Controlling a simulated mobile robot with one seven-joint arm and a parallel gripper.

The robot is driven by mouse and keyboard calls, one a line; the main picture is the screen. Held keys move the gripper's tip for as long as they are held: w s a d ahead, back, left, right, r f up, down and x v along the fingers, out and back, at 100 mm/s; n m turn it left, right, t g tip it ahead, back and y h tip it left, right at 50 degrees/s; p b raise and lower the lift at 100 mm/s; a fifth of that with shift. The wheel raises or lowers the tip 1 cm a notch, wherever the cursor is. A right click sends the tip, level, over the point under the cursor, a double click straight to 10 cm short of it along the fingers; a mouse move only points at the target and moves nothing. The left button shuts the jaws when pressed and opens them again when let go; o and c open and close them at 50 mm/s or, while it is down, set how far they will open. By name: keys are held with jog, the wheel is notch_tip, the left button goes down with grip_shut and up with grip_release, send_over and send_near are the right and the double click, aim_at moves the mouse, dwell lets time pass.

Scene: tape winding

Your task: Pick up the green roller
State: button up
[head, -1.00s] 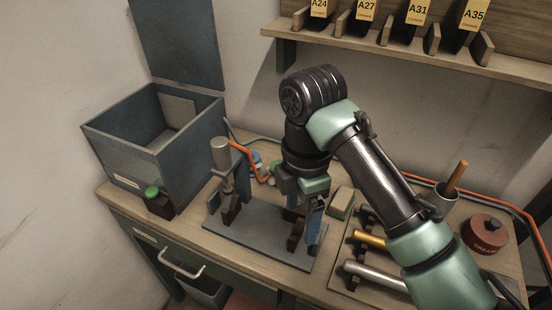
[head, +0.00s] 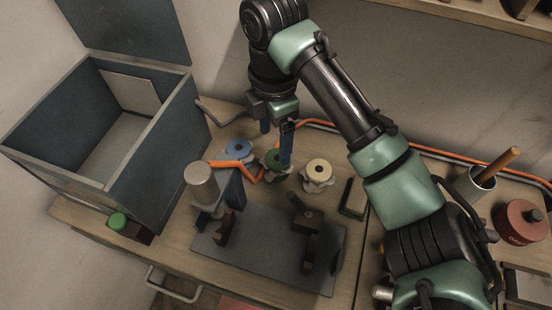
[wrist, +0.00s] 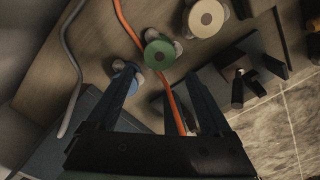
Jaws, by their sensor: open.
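The green roller (head: 270,160) stands on the bench between a blue roller (head: 238,148) and a cream roller (head: 317,170). My gripper (head: 276,148) is open and empty, pointing down. In the wrist view, the green roller (wrist: 159,54) lies just beyond the gap between the open fingers (wrist: 161,78). I cannot tell the exact height of the fingertips above it.
A grey base plate (head: 265,255) lies in front. A blue-grey open box (head: 150,165) stands left. A red tin (head: 521,222) is at right.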

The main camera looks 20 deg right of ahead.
aim_at(278, 166)
jog(key=f, duration=0.9)
jog(key=shift+w+d, duration=0.15)
jog(key=shift+d, duration=0.25)
jog(key=shift+c, duration=0.3)
jog(key=c, duration=1.2)
